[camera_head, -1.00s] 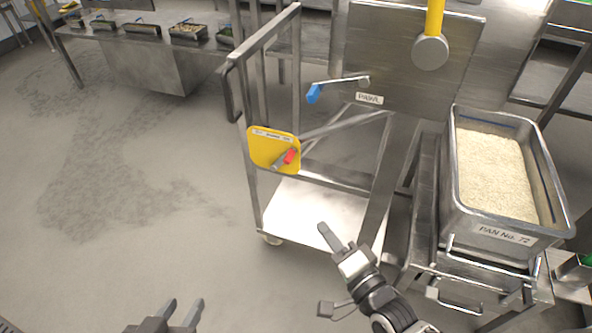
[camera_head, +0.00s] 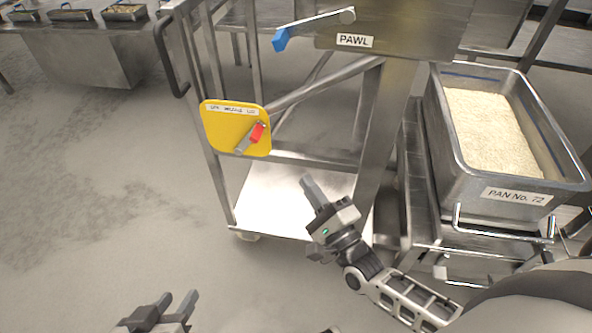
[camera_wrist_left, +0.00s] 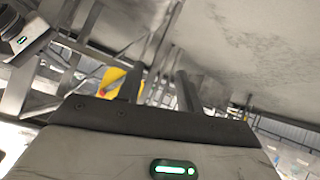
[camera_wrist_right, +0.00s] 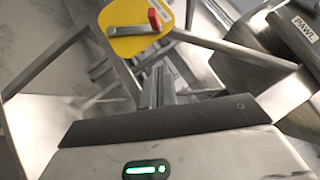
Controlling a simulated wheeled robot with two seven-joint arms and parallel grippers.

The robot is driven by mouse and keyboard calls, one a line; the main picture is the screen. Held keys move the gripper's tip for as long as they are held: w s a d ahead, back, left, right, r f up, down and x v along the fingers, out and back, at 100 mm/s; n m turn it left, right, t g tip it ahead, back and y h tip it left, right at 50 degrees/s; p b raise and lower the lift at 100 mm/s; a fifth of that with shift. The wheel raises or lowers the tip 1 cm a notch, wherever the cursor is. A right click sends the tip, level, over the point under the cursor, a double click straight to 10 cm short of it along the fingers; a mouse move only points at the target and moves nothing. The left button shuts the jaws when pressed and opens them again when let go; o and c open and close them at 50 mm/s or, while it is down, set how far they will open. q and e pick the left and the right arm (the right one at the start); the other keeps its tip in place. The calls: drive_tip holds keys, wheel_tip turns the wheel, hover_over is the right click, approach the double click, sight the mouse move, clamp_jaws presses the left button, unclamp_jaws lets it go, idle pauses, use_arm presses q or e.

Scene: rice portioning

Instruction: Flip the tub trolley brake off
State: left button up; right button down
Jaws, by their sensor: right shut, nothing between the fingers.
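The tub trolley (camera_head: 215,200) is a steel frame with a lower shelf, in the middle of the head view. A yellow brake plate (camera_head: 222,128) is fixed to its side, carrying a lever with a red tip (camera_head: 258,133). The lever tilts up to the right. The plate (camera_wrist_right: 130,42) and red tip (camera_wrist_right: 154,19) also show in the right wrist view. My right gripper (camera_head: 309,185) is shut and empty, below and right of the plate, apart from it. My left gripper (camera_head: 178,308) is open and empty at the bottom left, well away from the trolley.
A blue-tipped pawl handle (camera_head: 281,39) sits above the plate beside a PAWL label (camera_head: 354,41). A pan of rice (camera_head: 515,190) stands on a steel stand at the right. A bench with small pans (camera_head: 125,13) is at the back left. The floor left of the trolley is clear.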

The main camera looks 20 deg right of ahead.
approach(264, 128)
drive_tip(key=w+d, duration=0.1)
drive_tip(key=w, duration=0.2)
drive_tip(key=shift+w+a+r+b, duration=0.3)
drive_tip(key=shift+w+a+r, duration=0.15)
drive_tip(key=shift+a+r, duration=0.25)
drive_tip(key=shift+w+a+r, duration=0.15)
drive_tip(key=shift+w+a, duration=0.2)
drive_tip(key=shift+a, duration=0.2)
